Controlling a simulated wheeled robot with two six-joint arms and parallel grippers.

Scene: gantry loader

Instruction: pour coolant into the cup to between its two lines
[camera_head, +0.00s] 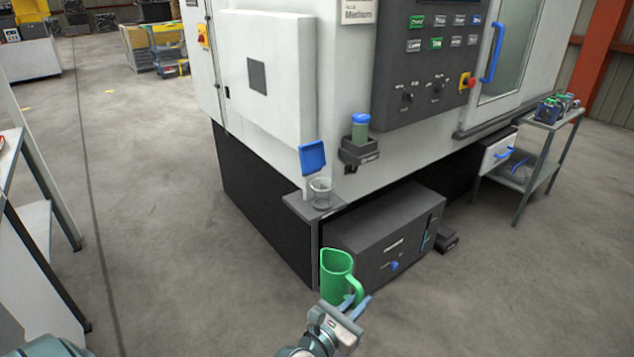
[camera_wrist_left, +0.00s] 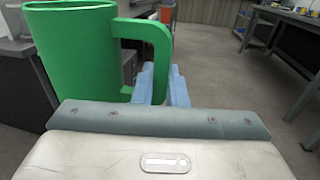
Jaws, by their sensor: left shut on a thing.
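A green jug (camera_head: 337,278) with a side handle is held upright by my left gripper (camera_head: 357,304), in front of the dark cabinet. The gripper is shut on the jug's handle. In the left wrist view the jug (camera_wrist_left: 75,60) fills the upper left, with the blue fingers (camera_wrist_left: 160,85) at its handle. The inside of the jug and any coolant cannot be made out. A clear cup (camera_head: 320,192) stands on a small grey shelf (camera_head: 300,206) at the machine's corner, beyond and above the jug. Its lines are too small to tell. My right gripper is not in view.
A blue square panel (camera_head: 312,156) rises behind the cup. A blue-lidded bottle (camera_head: 360,130) sits in a holder on the machine. The dark cabinet (camera_head: 385,240) stands under the machine. A side table (camera_head: 545,122) is at the right.

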